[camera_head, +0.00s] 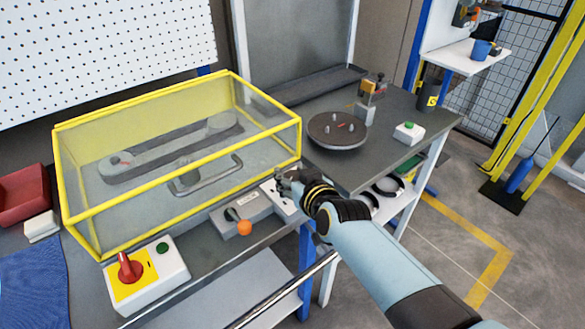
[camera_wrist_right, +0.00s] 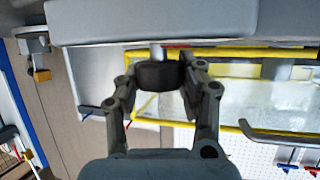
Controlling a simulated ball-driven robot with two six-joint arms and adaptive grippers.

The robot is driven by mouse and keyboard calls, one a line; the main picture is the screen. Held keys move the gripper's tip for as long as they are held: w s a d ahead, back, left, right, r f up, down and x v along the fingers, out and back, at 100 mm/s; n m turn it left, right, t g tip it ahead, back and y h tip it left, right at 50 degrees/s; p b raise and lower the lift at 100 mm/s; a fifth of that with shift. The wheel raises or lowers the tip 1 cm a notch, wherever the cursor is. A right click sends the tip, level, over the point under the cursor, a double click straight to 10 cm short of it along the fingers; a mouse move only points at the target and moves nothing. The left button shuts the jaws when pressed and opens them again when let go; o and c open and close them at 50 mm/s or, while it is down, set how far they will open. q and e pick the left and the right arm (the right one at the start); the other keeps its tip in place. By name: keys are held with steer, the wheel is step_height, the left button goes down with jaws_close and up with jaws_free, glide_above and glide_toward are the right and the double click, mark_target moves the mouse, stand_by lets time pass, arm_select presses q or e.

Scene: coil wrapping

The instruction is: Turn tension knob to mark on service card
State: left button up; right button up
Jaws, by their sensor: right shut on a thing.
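My right gripper (camera_head: 287,182) is at the right front corner of the yellow-framed clear guard. In the right wrist view its two fingers (camera_wrist_right: 160,80) are closed around the sides of a dark round knob (camera_wrist_right: 158,75) on a short pale stem. In the head view the gripper hides the knob; a pale panel (camera_head: 277,200) shows beside and below it. I cannot make out a mark or the service card. My left gripper is not in view.
The clear guard (camera_head: 236,74) with a bar handle (camera_head: 207,178) covers a belt drive. A round turntable (camera_head: 337,131) is on the bench at right.

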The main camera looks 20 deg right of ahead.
steer(key=o, duration=1.2)
steer(key=shift+c, duration=0.2)
steer(key=shift+s, duration=0.1)
steer(key=v, duration=1.2)
